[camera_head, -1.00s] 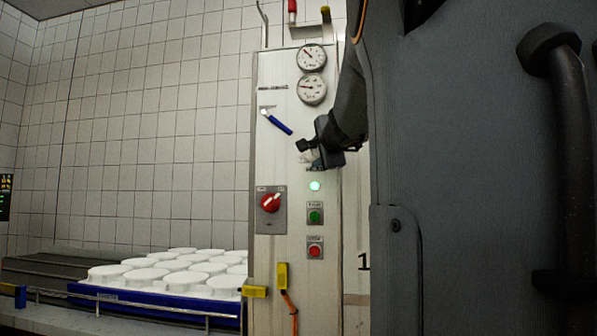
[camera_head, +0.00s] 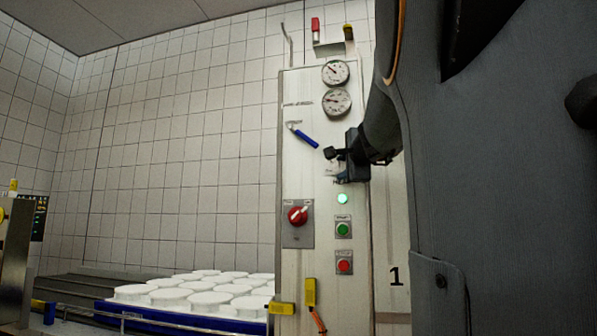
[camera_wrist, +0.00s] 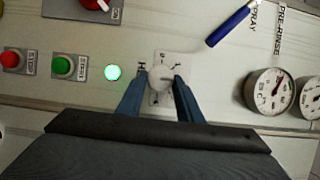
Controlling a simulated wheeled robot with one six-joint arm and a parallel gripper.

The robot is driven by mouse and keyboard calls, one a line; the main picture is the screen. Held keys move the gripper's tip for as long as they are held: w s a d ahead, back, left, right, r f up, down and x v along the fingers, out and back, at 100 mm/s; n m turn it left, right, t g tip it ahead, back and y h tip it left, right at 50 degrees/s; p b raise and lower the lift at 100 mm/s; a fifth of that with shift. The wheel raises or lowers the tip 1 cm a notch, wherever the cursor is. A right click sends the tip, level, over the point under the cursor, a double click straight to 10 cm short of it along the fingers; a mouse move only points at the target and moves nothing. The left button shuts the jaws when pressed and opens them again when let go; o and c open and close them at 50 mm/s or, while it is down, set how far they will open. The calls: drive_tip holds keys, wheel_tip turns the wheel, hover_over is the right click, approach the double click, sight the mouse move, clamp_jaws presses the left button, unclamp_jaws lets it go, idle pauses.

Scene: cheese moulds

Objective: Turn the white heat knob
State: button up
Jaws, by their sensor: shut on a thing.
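The white heat knob (camera_wrist: 161,77) sits on a pale plate with printed marks on the metal control panel (camera_head: 300,255). In the wrist view my gripper (camera_wrist: 161,80) has its two blue-grey fingers on either side of the knob, shut on it. In the head view my gripper (camera_head: 338,165) is against the panel below the gauges, and it hides most of the knob. The letter H shows beside the plate in the wrist view.
A blue-handled lever (camera_head: 304,138) and two gauges (camera_head: 336,88) are above. A green lamp (camera_head: 342,198), red rotary switch (camera_head: 297,215), green button (camera_head: 343,229) and red button (camera_head: 344,267) are below. White moulds (camera_head: 208,300) fill a blue tray (camera_head: 170,318) at lower left.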

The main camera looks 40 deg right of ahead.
drive_tip(key=o, duration=1)
drive_tip(key=shift+w, duration=0.1)
drive_tip(key=b+v, duration=0.7)
drive_tip(key=shift+s+a, duration=0.1)
drive_tip(key=shift+s, duration=0.25)
drive_tip(key=shift+s, duration=0.1)
